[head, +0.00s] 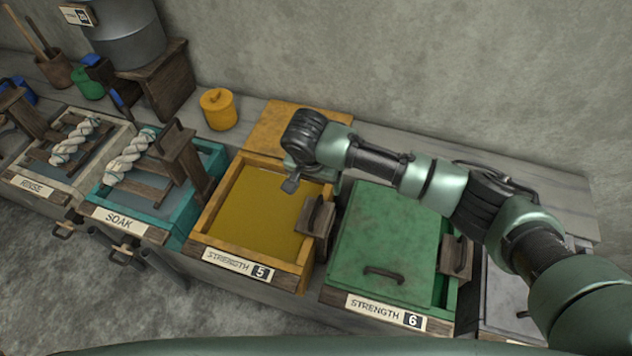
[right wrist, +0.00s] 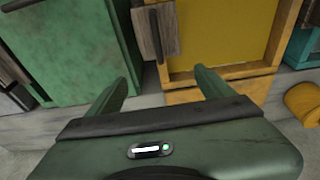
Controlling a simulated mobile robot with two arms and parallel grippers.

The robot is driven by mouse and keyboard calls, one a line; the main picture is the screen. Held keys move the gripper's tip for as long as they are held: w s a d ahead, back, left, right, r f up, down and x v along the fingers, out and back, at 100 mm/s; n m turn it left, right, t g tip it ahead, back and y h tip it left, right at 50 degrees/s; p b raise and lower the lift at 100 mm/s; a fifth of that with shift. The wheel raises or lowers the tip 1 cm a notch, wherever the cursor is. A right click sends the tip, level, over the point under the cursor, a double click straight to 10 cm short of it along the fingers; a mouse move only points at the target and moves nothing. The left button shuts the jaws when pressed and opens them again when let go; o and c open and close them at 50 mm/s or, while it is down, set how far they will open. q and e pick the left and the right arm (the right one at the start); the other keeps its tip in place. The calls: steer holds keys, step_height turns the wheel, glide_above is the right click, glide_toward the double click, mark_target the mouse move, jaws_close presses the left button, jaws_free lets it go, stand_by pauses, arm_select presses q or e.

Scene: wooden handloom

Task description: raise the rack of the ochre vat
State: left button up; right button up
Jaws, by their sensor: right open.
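The ochre vat (head: 208,222) is an orange-yellow wooden box with the label STRENGTH 5, open and full of flat ochre liquid (head: 255,208). At its right side is a brown wooden block with a dark upright handle (head: 318,217); it also shows in the right wrist view (right wrist: 156,32). No rack bars show above the liquid. My right gripper (head: 308,182) is over the back right of the vat, behind the block. In the right wrist view its two fingers (right wrist: 164,88) are apart with nothing between them, and the handle is beyond them. My left gripper is out of view.
The green vat (head: 450,290), labelled STRENGTH 6, stands right with its lid (head: 385,235) on. The teal SOAK vat (head: 178,232) stands left, with a pale twisted skein (head: 130,155) on its raised rack. An ochre board (head: 270,125) and yellow pot (head: 218,110) are behind.

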mark_target(316, 207)
steer(key=b+x, duration=0.1)
steer(key=x, duration=0.2)
steer(key=s+b+x, duration=0.1)
steer(key=b+x, duration=0.1)
steer(key=x, duration=0.2)
steer(key=s+a+b+x, duration=0.1)
steer(key=x, duration=0.3)
steer(key=shift+s+f, duration=0.25)
steer(key=shift+f, duration=0.45)
steer(key=shift+r, duration=0.15)
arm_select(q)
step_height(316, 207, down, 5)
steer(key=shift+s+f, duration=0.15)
arm_select(e)
steer(key=shift+f, duration=0.2)
steer(key=shift+f, duration=0.2)
